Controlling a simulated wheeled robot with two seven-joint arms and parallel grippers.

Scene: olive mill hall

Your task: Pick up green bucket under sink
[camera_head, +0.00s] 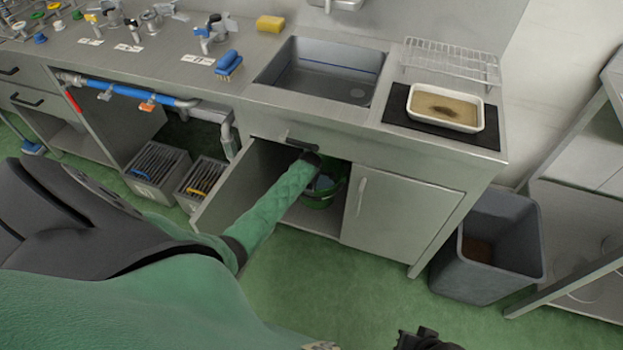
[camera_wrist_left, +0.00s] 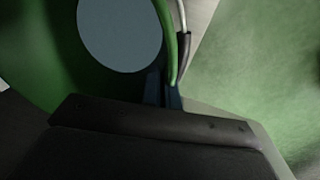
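The green bucket (camera_head: 325,188) stands inside the open cabinet under the sink, partly hidden behind my left arm. In the left wrist view the green bucket (camera_wrist_left: 60,60) fills the upper left, with a grey-blue round surface inside it. My left gripper (camera_wrist_left: 166,92) is at the bucket's rim. Its two dark fingers are close together, with the green edge running between them. In the head view the left fingertips are hidden in the cabinet. My right gripper (camera_head: 425,341) shows only as a black part at the bottom edge; its fingers are not clear.
The left cabinet door (camera_head: 225,195) stands open beside my left arm; the right door (camera_head: 385,213) is shut. The sink (camera_head: 325,72) is above. A grey bin (camera_head: 490,250) and a metal shelf are at the right. The green floor in front is clear.

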